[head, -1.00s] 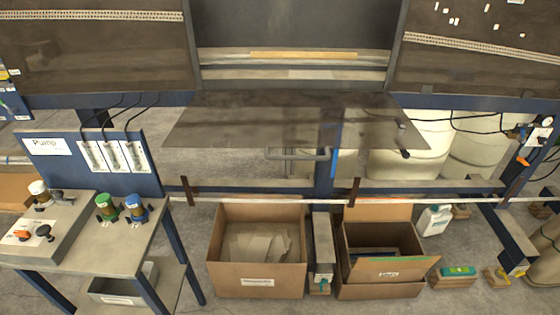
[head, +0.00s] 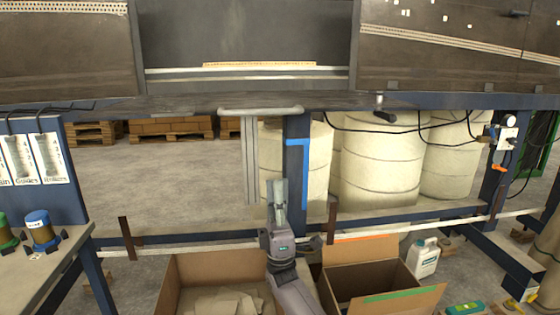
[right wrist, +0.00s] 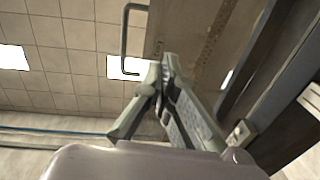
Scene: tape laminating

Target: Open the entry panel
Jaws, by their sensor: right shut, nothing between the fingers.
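The entry panel (head: 200,103) shows in the head view as a thin, nearly edge-on strip below the opening of the machine. A grey bar handle (head: 262,111) is at its front edge. In the right wrist view, the translucent panel (right wrist: 190,35) is overhead and the dark U-shaped handle (right wrist: 125,45) shows at upper left. My right gripper (head: 278,190) points up below the handle, apart from it, with its fingers shut and empty. Its fingers also show in the right wrist view (right wrist: 163,85). My left gripper is out of view.
A blue post (head: 294,160) stands just behind my right gripper. Cardboard boxes (head: 215,275) (head: 385,265) lie on the floor on both sides of my arm. A white rail (head: 180,244) crosses low. A bench (head: 50,265) with bottles is at left.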

